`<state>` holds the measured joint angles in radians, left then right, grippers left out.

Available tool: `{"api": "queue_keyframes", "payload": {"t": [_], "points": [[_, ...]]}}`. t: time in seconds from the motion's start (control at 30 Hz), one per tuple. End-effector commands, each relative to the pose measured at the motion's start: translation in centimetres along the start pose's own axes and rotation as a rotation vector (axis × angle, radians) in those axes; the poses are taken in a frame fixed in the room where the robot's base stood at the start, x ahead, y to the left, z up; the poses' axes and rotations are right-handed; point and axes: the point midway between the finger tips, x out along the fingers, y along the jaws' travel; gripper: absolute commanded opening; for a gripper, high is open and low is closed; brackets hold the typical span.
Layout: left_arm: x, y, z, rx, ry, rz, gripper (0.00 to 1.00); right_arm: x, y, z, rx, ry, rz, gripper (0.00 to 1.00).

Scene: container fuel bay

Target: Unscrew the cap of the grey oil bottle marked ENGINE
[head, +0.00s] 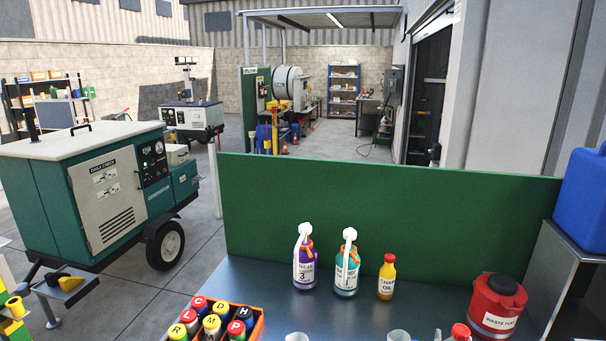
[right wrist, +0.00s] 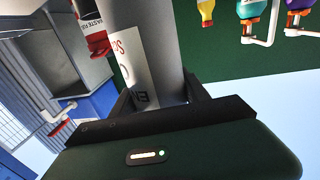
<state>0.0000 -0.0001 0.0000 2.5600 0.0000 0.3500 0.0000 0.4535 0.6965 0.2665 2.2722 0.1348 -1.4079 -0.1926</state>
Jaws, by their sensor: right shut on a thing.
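In the right wrist view, where the scene appears upside down, a grey bottle (right wrist: 165,45) fills the upper middle. Its white label shows red print and dark letters that look like "EN", partly cut off. My right gripper (right wrist: 160,95) is shut on this bottle, with one dark finger on each side. The bottle's cap cannot be made out and both ends are hidden or out of frame. Neither gripper shows in the head view, and I cannot pick out the grey bottle there. My left gripper is not in view.
On the bench (head: 240,285) stand a purple bottle (head: 304,265), a teal bottle (head: 347,268), a yellow chain oil bottle (head: 386,278) and a red waste fuel can (head: 497,306). An orange crate (head: 258,330) holds several cans. A green panel (head: 390,210) backs the bench.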

Motion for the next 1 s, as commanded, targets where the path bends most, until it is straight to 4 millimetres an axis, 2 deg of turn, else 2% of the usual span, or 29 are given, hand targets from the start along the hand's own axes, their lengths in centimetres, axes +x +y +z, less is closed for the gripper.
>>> {"api": "queue_keyframes", "payload": {"t": [0.03,0.2,0.4,0.5,0.7,1.0], "points": [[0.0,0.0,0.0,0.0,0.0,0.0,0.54,-1.9,-0.5,1.8,-0.001,-0.015,-0.064,0.0],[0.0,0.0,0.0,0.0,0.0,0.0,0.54,-8.9,-3.2,7.1,0.004,-0.019,-0.356,0.0],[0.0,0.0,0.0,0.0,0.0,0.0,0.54,-15.3,-5.7,11.4,0.005,-0.013,-0.621,0.0],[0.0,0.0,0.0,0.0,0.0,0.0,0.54,-17.7,-6.6,13.1,0.004,-0.01,-0.723,0.0],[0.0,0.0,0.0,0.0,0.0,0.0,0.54,-21.8,-8.1,16.0,0.004,-0.007,-0.892,0.0],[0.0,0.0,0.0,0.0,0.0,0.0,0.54,-21.9,-7.9,16.9,0.004,0.002,-0.861,0.0]]}}
